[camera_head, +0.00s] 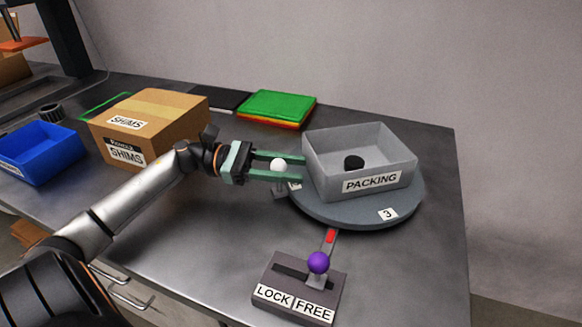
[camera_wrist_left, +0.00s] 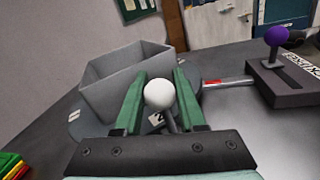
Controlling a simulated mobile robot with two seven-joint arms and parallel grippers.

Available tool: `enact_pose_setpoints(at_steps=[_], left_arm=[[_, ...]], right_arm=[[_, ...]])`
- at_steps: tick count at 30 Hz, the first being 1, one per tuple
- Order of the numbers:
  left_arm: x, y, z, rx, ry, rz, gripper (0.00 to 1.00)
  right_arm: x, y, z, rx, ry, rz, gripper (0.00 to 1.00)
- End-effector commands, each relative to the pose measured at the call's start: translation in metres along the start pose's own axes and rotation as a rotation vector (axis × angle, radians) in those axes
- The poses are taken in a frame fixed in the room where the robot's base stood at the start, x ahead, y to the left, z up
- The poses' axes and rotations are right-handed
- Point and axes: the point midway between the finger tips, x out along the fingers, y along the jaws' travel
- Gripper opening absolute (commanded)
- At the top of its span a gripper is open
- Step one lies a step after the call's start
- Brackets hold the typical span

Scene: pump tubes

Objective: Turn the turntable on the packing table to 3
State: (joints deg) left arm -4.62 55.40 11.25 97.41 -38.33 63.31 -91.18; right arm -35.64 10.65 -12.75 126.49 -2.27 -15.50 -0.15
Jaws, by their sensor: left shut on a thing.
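The round grey turntable (camera_head: 355,216) stands on the packing table and carries a grey box labelled PACKING (camera_head: 320,165). A label 3 (camera_head: 388,213) shows on its front right rim. A label 2 (camera_wrist_left: 155,118) shows near the knob in the left wrist view. My left gripper (camera_head: 277,167) is shut on the white ball knob (camera_head: 278,164) at the turntable's left edge; the knob also shows between the fingers in the left wrist view (camera_wrist_left: 159,94). A red mark (camera_head: 331,237) lies on a bar at the front rim, left of label 3.
The lock box (camera_head: 268,270) stands in front, its purple-knobbed lever (camera_head: 318,263) towards FREE. A SHIMS carton (camera_head: 150,125), a blue bin (camera_head: 40,155) and green trays (camera_head: 277,106) stand to the left and behind. The table's right end is clear.

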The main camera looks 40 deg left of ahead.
Motion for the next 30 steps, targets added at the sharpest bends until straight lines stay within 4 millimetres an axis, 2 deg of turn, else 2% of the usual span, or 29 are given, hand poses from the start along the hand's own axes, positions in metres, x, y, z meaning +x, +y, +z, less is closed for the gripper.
enact_pose_setpoints(at_steps=[26,27,30], left_arm=[[-0.0014,-0.0013,-0.0027,-0.004,0.005,-0.005,0.00],[-0.0014,-0.0013,-0.0027,-0.004,0.005,-0.005,0.42],[-0.0011,-0.0012,-0.0021,-0.003,0.004,-0.005,0.51]], right_arm=[[0.0002,-0.0002,0.0004,0.000,-0.002,-0.001,0.81],[0.0002,-0.0002,0.0004,0.000,-0.002,-0.001,0.81],[0.0002,-0.0002,0.0004,0.000,-0.002,-0.001,0.81]])
